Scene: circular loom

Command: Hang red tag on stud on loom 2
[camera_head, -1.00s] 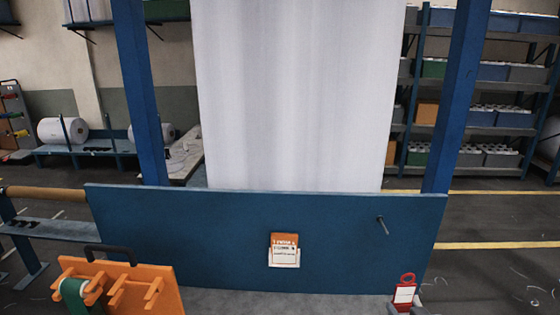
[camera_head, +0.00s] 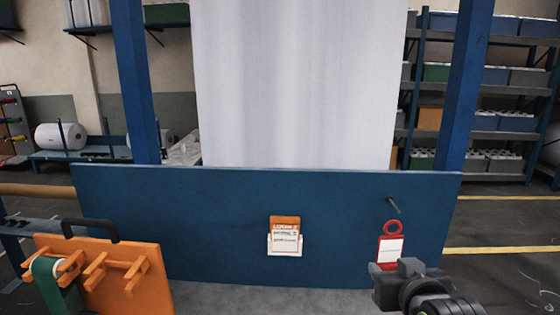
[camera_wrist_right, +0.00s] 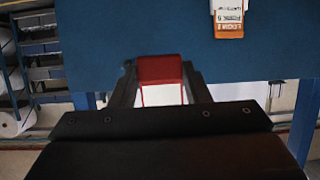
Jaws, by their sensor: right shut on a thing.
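The red tag (camera_head: 390,249) has a ring at its top and a white label on its face. My right gripper (camera_head: 392,267) is shut on its lower end and holds it upright in front of the blue panel. In the right wrist view the red tag (camera_wrist_right: 161,70) sits between the two fingers of my right gripper (camera_wrist_right: 160,88). The stud (camera_head: 393,204) is a short dark peg sticking out of the blue loom panel (camera_head: 180,210) at its upper right. The tag's ring is just below the stud and apart from it in the picture. My left gripper is not in view.
An orange and white card (camera_head: 285,236) is on the panel's middle and also shows in the right wrist view (camera_wrist_right: 228,18). An orange rack (camera_head: 150,278) with pegs and a green roll stands at lower left. Blue posts (camera_head: 460,100) flank the white fabric (camera_head: 300,80).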

